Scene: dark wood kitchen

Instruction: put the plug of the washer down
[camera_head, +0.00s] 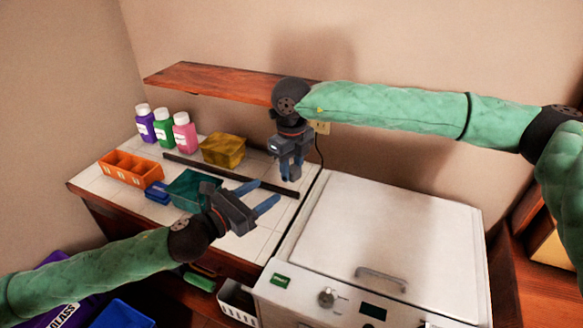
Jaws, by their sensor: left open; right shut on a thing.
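My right gripper (291,176) points down over the back right of the tiled counter, left of the white washer (385,225). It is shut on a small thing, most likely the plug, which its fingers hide. A dark cord (320,150) hangs by the wall outlet (322,128), behind the washer's back left corner. I cannot make out where the cord's upper end goes. My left gripper (268,194) is open and empty above the counter's front right, with its fingers pointing right and up.
On the counter (233,245) are an orange divided bin (130,168), a yellow box (223,150), a teal box (192,188), a small blue box (157,192), a long dark bar (230,174) and several bottles (163,128). A wooden shelf (205,80) is above.

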